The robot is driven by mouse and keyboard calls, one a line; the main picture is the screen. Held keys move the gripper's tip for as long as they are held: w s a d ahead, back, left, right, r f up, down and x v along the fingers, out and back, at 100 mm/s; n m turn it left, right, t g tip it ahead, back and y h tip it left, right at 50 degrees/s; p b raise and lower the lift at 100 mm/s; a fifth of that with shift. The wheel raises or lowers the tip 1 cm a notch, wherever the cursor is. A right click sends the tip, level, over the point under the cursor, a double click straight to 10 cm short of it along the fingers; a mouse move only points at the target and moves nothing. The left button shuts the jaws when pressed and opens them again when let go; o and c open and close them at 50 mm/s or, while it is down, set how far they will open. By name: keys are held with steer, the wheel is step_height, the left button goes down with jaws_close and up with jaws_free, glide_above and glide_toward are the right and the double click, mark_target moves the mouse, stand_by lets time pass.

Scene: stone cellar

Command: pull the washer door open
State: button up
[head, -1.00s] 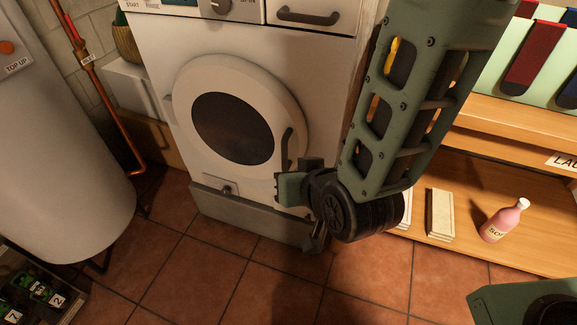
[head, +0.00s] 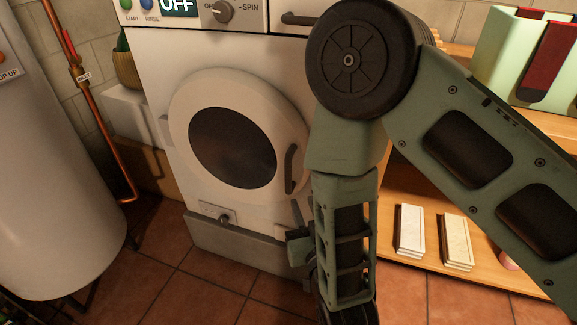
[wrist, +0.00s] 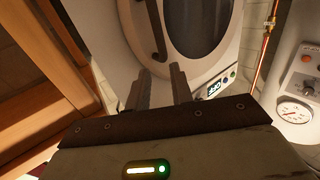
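The white washer (head: 150,65) stands at the centre of the head view. Its round door (head: 183,110) has a dark window and looks closed. A dark vertical handle (head: 290,168) sits on the door's right side. The handle (wrist: 156,30) and door (wrist: 237,12) also show at the top of the wrist view. My gripper (wrist: 162,80) has its two fingers apart with nothing between them. The fingertips point toward the handle side and appear short of it. In the head view my arm hides most of the gripper, low and right of the handle.
A white tank (head: 60,180) and a copper pipe (head: 95,120) stand left of the washer. A wooden shelf (head: 400,190) with pale blocks (head: 410,230) is at the right, behind my arm. Tiled floor (head: 215,280) in front of the washer is clear.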

mark_target(289, 170)
steer(key=x, duration=1.3)
steer(key=shift+w, duration=0.1)
jaws_close()
